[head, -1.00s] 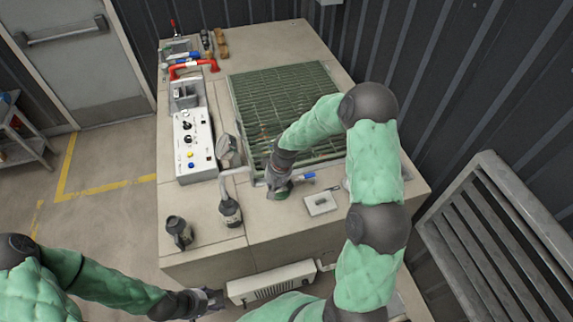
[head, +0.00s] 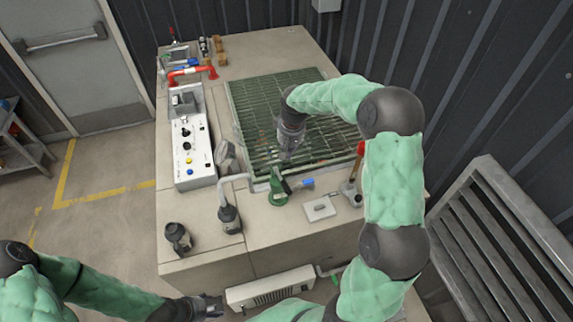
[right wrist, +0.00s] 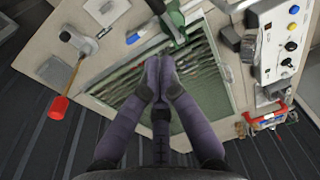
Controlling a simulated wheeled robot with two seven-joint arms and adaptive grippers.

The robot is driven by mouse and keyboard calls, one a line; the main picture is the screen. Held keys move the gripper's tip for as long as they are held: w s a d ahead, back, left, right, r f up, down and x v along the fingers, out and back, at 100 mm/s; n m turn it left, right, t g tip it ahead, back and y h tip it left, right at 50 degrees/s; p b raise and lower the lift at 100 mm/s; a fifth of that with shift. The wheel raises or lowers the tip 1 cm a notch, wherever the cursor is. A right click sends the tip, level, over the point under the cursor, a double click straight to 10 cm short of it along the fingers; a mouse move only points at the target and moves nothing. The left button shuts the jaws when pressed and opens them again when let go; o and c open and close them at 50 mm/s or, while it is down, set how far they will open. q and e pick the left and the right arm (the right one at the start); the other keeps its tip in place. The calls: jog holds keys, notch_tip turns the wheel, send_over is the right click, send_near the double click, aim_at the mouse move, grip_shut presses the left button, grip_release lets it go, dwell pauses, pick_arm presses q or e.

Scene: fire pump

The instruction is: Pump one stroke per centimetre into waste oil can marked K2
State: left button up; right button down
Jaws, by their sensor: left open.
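The green hand pump (head: 278,187) stands at the front of the bench, with a dark lever on top. A pale pipe (head: 238,178) curves from beside it to a dark can (head: 229,219) with a light label. A second dark can (head: 178,237) stands left of that one. No marking is readable. My right gripper (head: 286,157) is over the grate, just behind and above the pump. In the right wrist view its fingertips (right wrist: 160,62) look drawn together, close to the green pump part (right wrist: 178,30), with nothing clearly between them. My left gripper (head: 212,305) is open and empty before the bench.
The green grate (head: 255,100) covers the bench's middle. A control box (head: 193,150) with knobs stands left of it. A slatted bench (head: 500,240) stands far right.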

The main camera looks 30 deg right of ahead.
jog(key=p, duration=0.2)
send_over(284, 183)
jog(key=w+d, duration=0.1)
notch_tip(284, 183, down, 9)
jog(key=shift+d, duration=0.15)
jog(key=f, duration=0.1)
jog(key=s+a+f, duration=0.1)
jog(key=shift+s+f+p, duration=0.1)
jog(key=shift+f+p, duration=0.3)
pick_arm(q)
jog(key=shift+r, duration=1.5)
pick_arm(e)
jog(key=shift+s+a+f, duration=0.1)
jog(key=shift+s+f, duration=0.1)
jog(key=shift+f, duration=0.2)
pick_arm(q)
jog(key=shift+f, duration=0.15)
pick_arm(e)
jog(key=shift+f, duration=0.1)
